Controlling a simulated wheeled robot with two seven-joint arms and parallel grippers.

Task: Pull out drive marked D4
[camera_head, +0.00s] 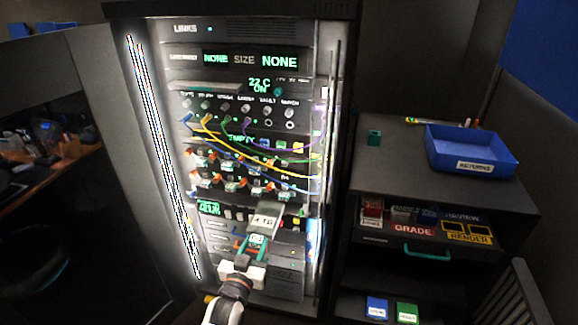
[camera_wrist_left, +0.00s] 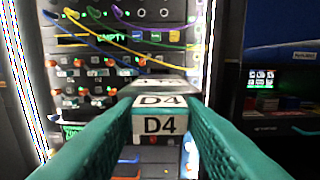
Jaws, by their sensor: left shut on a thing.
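The drive marked D4 (camera_wrist_left: 160,123) is a grey block with a white D4 label on its front and another on top. It sits between the teal fingers of my left gripper (camera_head: 252,250), which is shut on it. In the head view the drive (camera_head: 265,221) stands out from the lower part of the lit rack (camera_head: 325,130), with a 4 TB label on its top. Whether its back end is still inside a slot I cannot tell. My right gripper is not in view.
Coloured cables (camera_head: 270,165) hang across the rack above the drive. At the right, a dark cabinet (camera_head: 400,150) carries a blue RETURNS tray (camera_head: 435,162). Below it are shelves with labelled boxes and a teal handle (camera_head: 427,254). A dark panel stands at the left.

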